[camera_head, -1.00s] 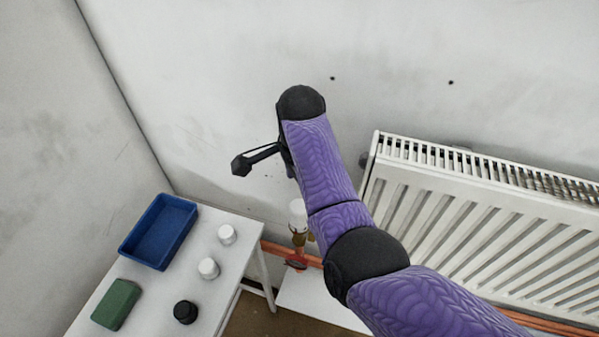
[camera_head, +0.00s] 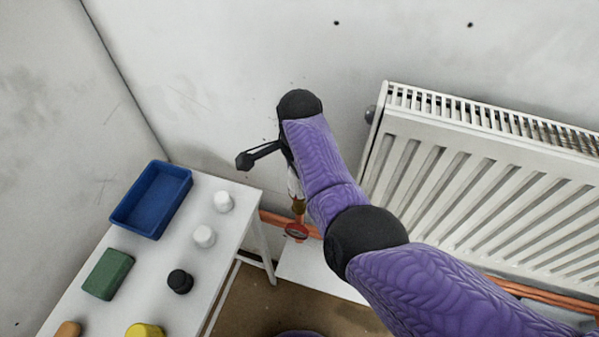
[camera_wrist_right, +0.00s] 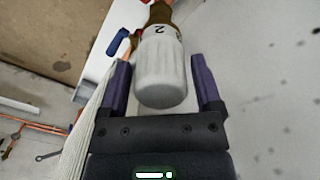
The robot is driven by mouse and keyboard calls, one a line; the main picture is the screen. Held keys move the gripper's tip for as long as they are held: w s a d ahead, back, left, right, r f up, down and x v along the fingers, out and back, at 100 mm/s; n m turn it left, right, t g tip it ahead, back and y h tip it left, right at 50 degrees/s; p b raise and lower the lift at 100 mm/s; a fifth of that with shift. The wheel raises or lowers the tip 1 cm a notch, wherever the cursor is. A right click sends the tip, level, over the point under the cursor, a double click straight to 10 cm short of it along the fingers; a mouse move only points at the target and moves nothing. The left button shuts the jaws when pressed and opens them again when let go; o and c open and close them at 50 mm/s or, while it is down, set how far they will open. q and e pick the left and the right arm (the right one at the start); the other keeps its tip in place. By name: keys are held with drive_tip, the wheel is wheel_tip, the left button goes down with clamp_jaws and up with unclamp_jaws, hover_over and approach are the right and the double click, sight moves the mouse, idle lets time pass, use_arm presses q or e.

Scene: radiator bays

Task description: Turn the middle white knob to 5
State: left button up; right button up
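A white knob (camera_wrist_right: 162,72) marked with a 2 sits on a brass valve body (camera_wrist_right: 160,15) in the right wrist view. In the head view the white knob (camera_head: 293,182) is mostly hidden behind my right arm, above a red part (camera_head: 297,230) on the copper pipe. My right gripper (camera_wrist_right: 160,62) has its two purple fingers apart, one on each side of the knob. Slim gaps seem to show beside the knob, so I see no firm grip. My left gripper is not in view.
A white radiator (camera_head: 470,190) hangs on the wall at the right. A white table (camera_head: 150,262) at the left bears a blue tray (camera_head: 152,200), a green block (camera_head: 108,274), loose white caps (camera_head: 204,236), a black cap (camera_head: 179,281) and a yellow piece (camera_head: 145,330). Copper pipes run low along the wall.

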drive_tip(key=c, duration=1)
drive_tip(key=shift+o, duration=0.2)
